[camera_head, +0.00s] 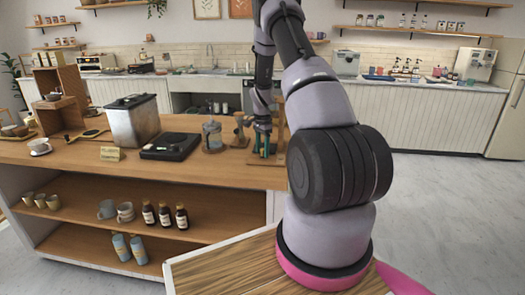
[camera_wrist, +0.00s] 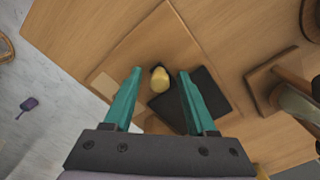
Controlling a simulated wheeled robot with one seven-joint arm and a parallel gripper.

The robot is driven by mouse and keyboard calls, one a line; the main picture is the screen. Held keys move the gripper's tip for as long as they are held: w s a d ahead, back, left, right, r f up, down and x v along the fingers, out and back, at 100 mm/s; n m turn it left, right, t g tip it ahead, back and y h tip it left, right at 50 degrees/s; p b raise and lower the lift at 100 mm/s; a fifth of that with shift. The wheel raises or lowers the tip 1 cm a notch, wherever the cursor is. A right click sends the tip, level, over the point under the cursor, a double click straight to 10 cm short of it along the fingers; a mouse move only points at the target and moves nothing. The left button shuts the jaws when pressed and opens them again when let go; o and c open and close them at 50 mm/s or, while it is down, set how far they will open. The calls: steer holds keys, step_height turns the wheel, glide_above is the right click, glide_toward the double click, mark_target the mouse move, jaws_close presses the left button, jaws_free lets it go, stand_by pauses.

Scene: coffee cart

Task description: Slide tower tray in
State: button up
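In the wrist view, a dark square tray (camera_wrist: 215,88) sits on a flat wooden base (camera_wrist: 150,42) on the counter. I take this to be the tower tray. A rounded brass-coloured knob (camera_wrist: 160,80) stands at its left corner. My gripper (camera_wrist: 159,72) is open, with teal fingers on either side of the knob in the picture. I cannot tell whether they touch it or how far above it they are. In the head view, my gripper (camera_head: 264,150) points down at the right end of the counter. The tray is hidden there by my arm.
A wooden stand (camera_wrist: 262,75) is close on the right in the wrist view. The floor (camera_head: 450,195) is clear at right.

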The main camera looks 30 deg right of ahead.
step_height(320, 180, up, 11)
stand_by(0.7)
steer(key=shift+f, duration=0.1)
steer(key=shift+c, duration=0.4)
